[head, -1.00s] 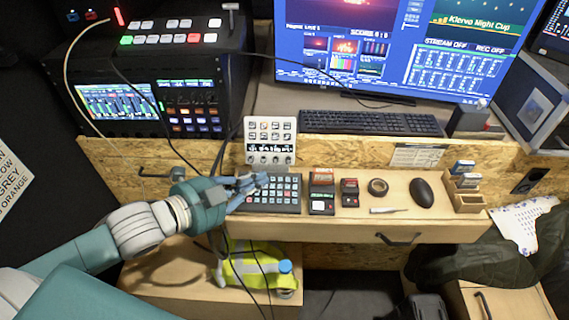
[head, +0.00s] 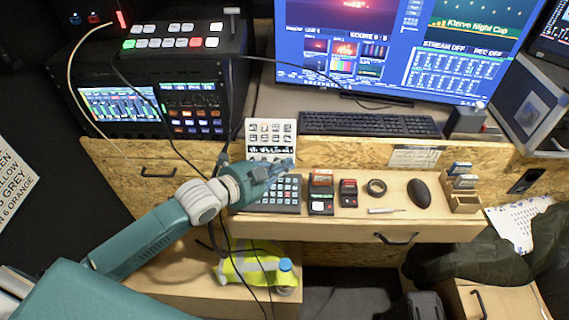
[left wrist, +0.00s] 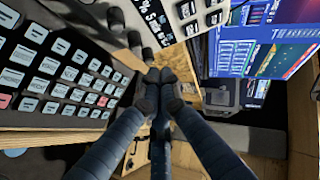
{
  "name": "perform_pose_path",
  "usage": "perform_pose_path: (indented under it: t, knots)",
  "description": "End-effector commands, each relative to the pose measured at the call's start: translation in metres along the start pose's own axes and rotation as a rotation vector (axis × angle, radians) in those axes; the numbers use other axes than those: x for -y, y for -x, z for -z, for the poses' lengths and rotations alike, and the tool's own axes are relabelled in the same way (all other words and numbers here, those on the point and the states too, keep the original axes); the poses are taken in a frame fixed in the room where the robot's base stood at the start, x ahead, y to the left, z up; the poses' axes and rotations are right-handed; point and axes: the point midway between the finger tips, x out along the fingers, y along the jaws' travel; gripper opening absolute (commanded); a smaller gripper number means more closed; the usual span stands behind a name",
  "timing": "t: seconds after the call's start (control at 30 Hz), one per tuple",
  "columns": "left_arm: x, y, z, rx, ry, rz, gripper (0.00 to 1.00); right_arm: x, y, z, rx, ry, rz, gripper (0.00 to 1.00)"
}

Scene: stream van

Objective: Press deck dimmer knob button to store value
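The white deck (head: 270,128) stands upright against the wooden back ledge, with button keys, a dark display strip and a row of knobs along its lower edge. In the left wrist view its dark knobs (left wrist: 135,39) run diagonally down towards my fingertips. My left gripper (head: 287,166) is in front of the deck's lower right part and hides some of the knobs. In the wrist view its fingertips (left wrist: 160,76) are together, with nothing seen between them, close to the end knob (left wrist: 147,55). I cannot tell whether they touch it. My right gripper is not in view.
A black keypad (head: 275,207) lies just below my left gripper; it fills the left of the wrist view (left wrist: 50,75). Small red-and-black boxes, a tape roll (head: 376,187) and a mouse (head: 419,193) are to the right. A loose black cable hangs near my left arm.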

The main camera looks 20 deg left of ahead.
Motion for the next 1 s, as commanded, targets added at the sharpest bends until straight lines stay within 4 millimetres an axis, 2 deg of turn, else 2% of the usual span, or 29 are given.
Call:
perform_pose_path:
  t: [0.4,0.63,1.0]
  knots:
    - [-0.001,-0.003,-0.003,0.000,0.001,0.000,0.00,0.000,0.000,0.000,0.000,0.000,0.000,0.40]
    - [0.001,-0.015,-0.015,0.002,-0.001,0.000,0.00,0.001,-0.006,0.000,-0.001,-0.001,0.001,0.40]
    - [0.003,-0.014,-0.016,0.007,-0.001,0.001,0.00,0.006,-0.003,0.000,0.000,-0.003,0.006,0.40]
